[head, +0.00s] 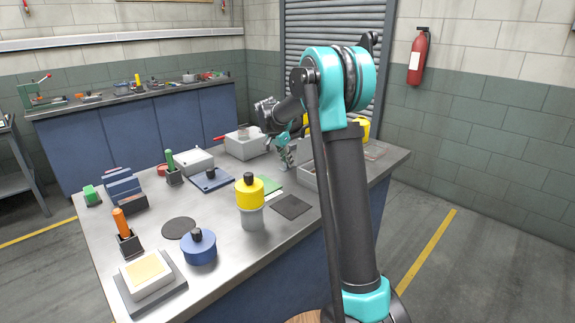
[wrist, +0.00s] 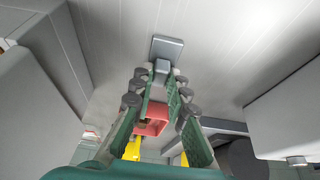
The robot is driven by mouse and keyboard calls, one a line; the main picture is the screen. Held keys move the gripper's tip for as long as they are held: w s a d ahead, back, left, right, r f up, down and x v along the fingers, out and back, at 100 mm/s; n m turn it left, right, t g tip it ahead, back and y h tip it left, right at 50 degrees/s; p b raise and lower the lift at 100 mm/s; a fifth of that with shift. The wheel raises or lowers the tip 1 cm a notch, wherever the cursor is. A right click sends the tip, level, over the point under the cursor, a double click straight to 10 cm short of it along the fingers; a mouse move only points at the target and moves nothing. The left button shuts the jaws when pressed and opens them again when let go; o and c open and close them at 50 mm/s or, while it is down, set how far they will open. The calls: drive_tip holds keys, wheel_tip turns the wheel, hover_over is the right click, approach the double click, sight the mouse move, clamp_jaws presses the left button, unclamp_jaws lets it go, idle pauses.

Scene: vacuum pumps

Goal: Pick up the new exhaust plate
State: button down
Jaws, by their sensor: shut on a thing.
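My gripper (head: 286,158) is at the far side of the bench, beside the left end of a grey open tray (head: 309,182). In the wrist view its two green fingers (wrist: 161,78) are closed on the small grey block on a flat dark grey plate (wrist: 167,46). I take this plate to be the new exhaust plate. The plate shows just past the fingertips against a pale lined surface. I cannot tell if it touches that surface. In the head view the plate cannot be made out at the gripper.
A grey box-shaped unit (head: 245,143) stands left of my gripper. A yellow-topped canister (head: 250,194), a blue round part (head: 199,250), a dark mat (head: 291,207) and a green pad (head: 268,186) are on the bench (head: 215,290). Its front middle has bare room.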

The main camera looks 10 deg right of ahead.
drive_tip(key=shift+r, duration=0.15)
wheel_tip(320, 180, up, 20)
idle(0.3)
